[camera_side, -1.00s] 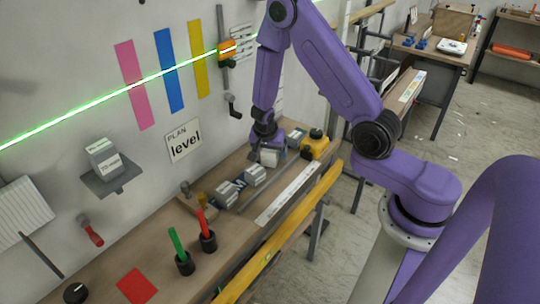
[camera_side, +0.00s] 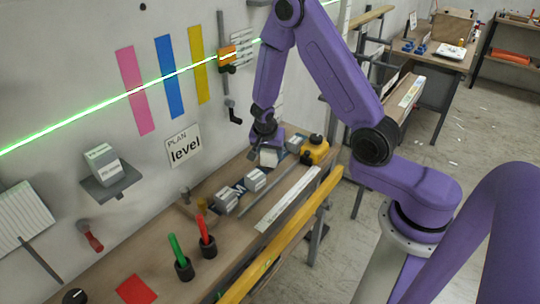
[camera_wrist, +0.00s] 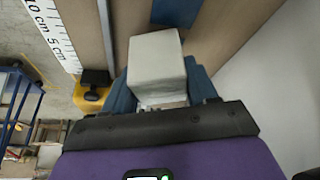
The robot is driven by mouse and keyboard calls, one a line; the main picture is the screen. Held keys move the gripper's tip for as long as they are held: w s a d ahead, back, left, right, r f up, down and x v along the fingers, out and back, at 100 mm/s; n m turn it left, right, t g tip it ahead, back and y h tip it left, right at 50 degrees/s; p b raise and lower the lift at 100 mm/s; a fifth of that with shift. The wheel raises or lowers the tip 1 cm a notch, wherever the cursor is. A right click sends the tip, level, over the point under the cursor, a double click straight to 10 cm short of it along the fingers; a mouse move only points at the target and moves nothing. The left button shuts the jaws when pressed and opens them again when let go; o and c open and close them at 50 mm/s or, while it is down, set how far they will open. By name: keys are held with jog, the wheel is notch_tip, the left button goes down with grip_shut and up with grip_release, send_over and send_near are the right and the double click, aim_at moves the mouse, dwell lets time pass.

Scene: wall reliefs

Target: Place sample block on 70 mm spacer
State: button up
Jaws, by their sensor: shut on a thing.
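My gripper (camera_side: 266,148) points down over the far part of the bench, shut on the pale sample block (camera_side: 269,157). In the wrist view the block (camera_wrist: 157,65) sits between the blue-grey fingers (camera_wrist: 160,95). I cannot tell whether its underside touches the bench. Grey spacer blocks with white labels stand on the bench: one (camera_side: 226,200) and another (camera_side: 255,179) nearer the camera, and one (camera_side: 295,143) just right of my gripper. Another labelled grey block (camera_side: 103,160) is on the wall shelf (camera_side: 112,188). The labels are too small to tell which is 70 mm.
A yellow tool (camera_side: 315,150) stands right of my gripper. A white ruler (camera_side: 287,200) and yellow level (camera_side: 280,245) lie along the bench's front edge. Red (camera_side: 206,230) and green (camera_side: 178,250) handled tools stand in cups. The wall (camera_side: 60,80) rises close behind the bench.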

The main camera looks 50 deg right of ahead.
jog(key=shift+r, duration=4)
jog(key=shift+a, duration=0.1)
